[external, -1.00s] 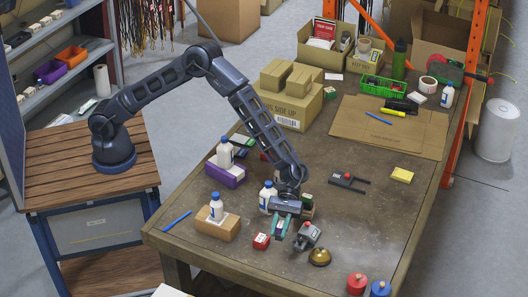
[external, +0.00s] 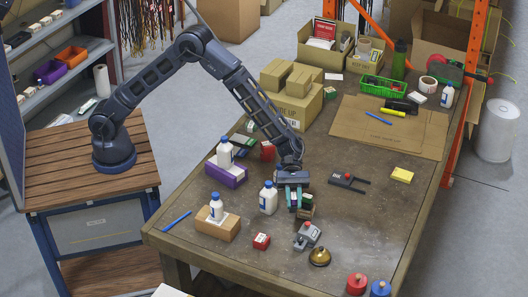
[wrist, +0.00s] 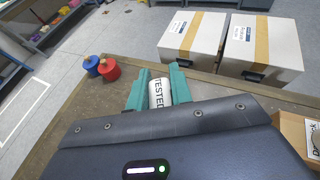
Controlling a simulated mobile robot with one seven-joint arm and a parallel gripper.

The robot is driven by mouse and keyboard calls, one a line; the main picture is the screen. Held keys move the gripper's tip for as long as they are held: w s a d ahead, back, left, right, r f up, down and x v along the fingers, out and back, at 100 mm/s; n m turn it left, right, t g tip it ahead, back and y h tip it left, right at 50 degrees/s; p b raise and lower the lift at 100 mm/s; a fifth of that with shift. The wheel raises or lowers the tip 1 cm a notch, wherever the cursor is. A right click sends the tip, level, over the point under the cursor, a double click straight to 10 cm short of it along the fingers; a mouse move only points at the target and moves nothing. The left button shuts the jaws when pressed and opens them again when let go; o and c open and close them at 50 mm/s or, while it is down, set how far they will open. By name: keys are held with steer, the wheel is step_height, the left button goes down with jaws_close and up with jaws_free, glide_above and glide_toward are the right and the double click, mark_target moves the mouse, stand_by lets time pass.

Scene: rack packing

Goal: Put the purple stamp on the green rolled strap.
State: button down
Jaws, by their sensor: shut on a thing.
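My gripper (external: 299,207) is shut on a small white-sided thing (wrist: 160,92) marked TESTED, which shows between the teal fingers in the wrist view. I take it to be the stamp, but no purple shows on it. In the external view my gripper is low over the middle of the table, and its fingers largely hide the held thing. A small green-topped dark item (external: 309,199) is close beside the fingers, on their right. I cannot tell whether it is the green rolled strap, or whether the fingers touch it.
A white bottle with a blue cap (external: 268,198) stands left of my gripper. A grey dispenser-like item (external: 307,236), a brass bell (external: 319,256) and a small red box (external: 261,241) are nearer the front. A black forked item (external: 347,181) lies to the right, with clear table around it.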

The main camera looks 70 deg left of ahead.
steer(key=w+a+f+n+t, duration=0.2)
steer(key=w+a+n+t, duration=0.4)
steer(key=a, duration=0.7)
steer(key=w+a+f+n+t, duration=0.1)
steer(key=w+a+n+t, duration=0.15)
steer(key=w+a, duration=0.8)
steer(key=s+a+n+t+y, duration=0.1)
steer(key=a+n+t+y, duration=0.55)
steer(key=a, duration=2.55)
steer(key=s+a+f+m+g+h, duration=0.1)
steer(key=s+f+m+g, duration=0.2)
steer(key=s+m+g, duration=0.8)
steer(key=s+a+f+m+g+h, duration=0.15)
steer(key=s+f+m+g, duration=0.25)
steer(key=s+m+g, duration=0.75)
steer(key=s+a+r+m+y, duration=0.1)
steer(key=a+r+m+y, duration=0.1)
steer(key=a+m+y, duration=0.55)
steer(key=s+a+r+m+y, duration=0.2)
steer(key=a+m+y, duration=0.45)
steer(key=y, duration=0.25)
step_height(320, 180, up, 12)
steer(key=m+t+y, duration=0.2)
steer(key=m+t, duration=1.8)
steer(key=t, duration=0.1)
glide_above(253, 122)
steer(key=f, duration=1.9)
steer(key=shift+d+f, duration=0.2)
steer(key=shift+f, duration=0.2)
